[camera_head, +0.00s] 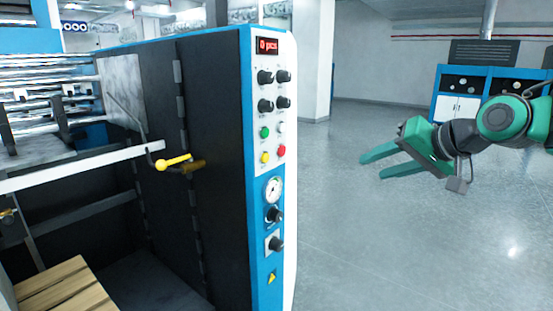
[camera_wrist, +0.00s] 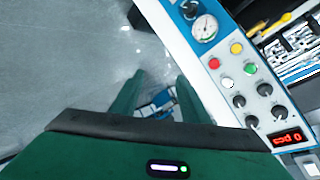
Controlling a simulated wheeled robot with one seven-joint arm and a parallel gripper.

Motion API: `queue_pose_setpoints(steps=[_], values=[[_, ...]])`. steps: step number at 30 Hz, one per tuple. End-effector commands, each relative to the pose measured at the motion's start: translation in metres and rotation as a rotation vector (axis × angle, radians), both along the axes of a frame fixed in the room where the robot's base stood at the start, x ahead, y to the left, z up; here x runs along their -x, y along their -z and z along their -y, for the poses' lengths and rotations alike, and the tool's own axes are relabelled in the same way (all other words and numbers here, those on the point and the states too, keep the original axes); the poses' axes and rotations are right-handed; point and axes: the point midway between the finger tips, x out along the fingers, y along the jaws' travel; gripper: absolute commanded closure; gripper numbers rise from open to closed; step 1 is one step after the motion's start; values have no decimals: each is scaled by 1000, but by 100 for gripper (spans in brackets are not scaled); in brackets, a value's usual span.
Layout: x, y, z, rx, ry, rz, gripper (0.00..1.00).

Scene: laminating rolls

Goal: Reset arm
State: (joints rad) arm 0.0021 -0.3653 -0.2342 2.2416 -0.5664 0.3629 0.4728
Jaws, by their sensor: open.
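My green gripper (camera_head: 380,163) is at the right in the head view, held in the air with its two fingers pointing left toward the machine. The fingers are apart and nothing is between them. In the wrist view my gripper (camera_wrist: 160,88) shows its two fingers spread, with floor and a distant blue-and-white object beyond. The laminating machine (camera_head: 215,110) fills the left of the head view, and a clear gap lies between its panel and my fingers. Its control panel (camera_head: 270,120) has black knobs, coloured buttons, a gauge and a red display reading 0 pcs. The panel (camera_wrist: 240,85) also shows upside down in the wrist view.
A yellow-handled lever (camera_head: 174,162) sticks out from the machine's dark side. A wooden pallet (camera_head: 62,290) lies at the lower left. A blue cabinet (camera_head: 462,105) stands at the back right, and a white pillar (camera_head: 313,60) stands behind the machine. The grey floor (camera_head: 400,240) below my gripper is clear.

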Motion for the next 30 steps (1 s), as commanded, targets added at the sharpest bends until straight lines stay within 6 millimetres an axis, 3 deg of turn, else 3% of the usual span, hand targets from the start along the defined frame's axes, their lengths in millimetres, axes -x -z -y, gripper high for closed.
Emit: queue_pose_setpoints(steps=[3,5,9,15,18,21,24,30], values=[[31,55,49,118,77,-143,59],[51,80,71,170,108,-223,59],[110,133,117,265,170,-421,59],[210,188,158,332,227,-714,59],[250,202,166,338,243,-825,59],[277,210,169,335,251,-899,59],[290,214,170,332,253,-936,59],[293,214,170,332,254,-942,59]])
